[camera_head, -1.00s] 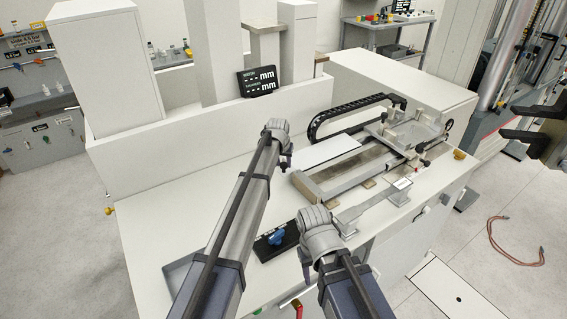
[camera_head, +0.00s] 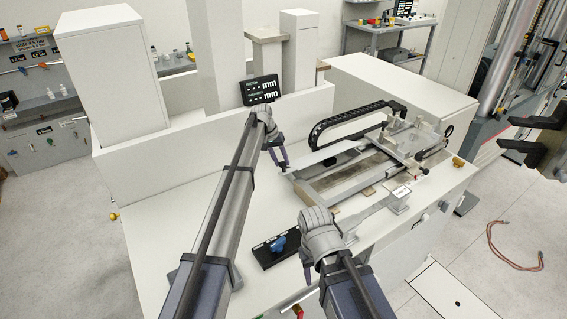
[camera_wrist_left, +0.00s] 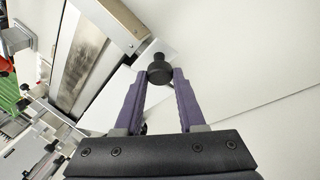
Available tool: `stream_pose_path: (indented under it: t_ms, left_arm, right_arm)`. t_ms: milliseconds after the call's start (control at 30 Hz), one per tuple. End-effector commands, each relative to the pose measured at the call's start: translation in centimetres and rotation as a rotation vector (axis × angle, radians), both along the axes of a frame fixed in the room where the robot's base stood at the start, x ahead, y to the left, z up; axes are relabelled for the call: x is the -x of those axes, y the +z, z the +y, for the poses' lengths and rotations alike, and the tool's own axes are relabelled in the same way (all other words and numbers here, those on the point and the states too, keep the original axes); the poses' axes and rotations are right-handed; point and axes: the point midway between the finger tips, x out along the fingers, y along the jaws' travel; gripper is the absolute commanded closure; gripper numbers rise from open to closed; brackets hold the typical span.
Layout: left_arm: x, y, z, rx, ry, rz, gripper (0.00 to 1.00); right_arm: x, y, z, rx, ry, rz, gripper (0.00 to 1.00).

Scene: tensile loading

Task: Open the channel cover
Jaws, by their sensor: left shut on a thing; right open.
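The channel cover (camera_head: 312,163) is a pale flat plate on the left side of the machine bed, and a dark gap shows beside it. A round black knob (camera_wrist_left: 159,72) shows in the left wrist view, between the fingertips. My left gripper (camera_head: 283,163) is at the left end of the cover and is shut on this knob. It also shows in the left wrist view (camera_wrist_left: 159,78). I cannot tell exactly how far the cover is tilted or shifted. My right gripper (camera_head: 307,272) is open in front of the bench, its fingers partly hidden by its wrist.
A machine with rails (camera_head: 350,180) and a black cable chain (camera_head: 355,118) lies right of the left gripper. A black tray with a blue part (camera_head: 278,245) is at the front. A display (camera_head: 262,90) stands behind. Bare white bench top lies left of the machine.

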Motion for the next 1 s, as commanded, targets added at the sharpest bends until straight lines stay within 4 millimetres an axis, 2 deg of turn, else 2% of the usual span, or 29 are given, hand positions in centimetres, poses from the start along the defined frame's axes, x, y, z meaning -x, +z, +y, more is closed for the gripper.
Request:
stream_pose_path:
  t_ms: [33,500,533,767,1000]
  left_arm:
    - [-0.68,0.19,0.21,0.016,0.002,0.017,1.0]
    - [-0.64,0.42,0.45,0.045,0.001,0.056,1.0]
    - [-0.65,0.42,0.44,0.045,0.001,0.056,0.59]
    - [-0.62,0.41,0.43,0.045,0.001,0.056,0.33]
    - [-0.59,0.43,0.41,0.044,0.001,0.057,0.31]
  right_arm:
    - [0.0,0.1,0.0,0.0,0.0,0.0,0.5]
    - [0.0,0.13,-0.01,0.0,-0.001,0.0,0.5]
    - [0.0,0.14,-0.01,0.0,-0.001,0.0,0.5]
    - [0.0,0.13,-0.01,0.0,-0.001,0.0,0.5]
    - [0.0,0.14,0.0,0.0,-0.001,0.0,0.5]
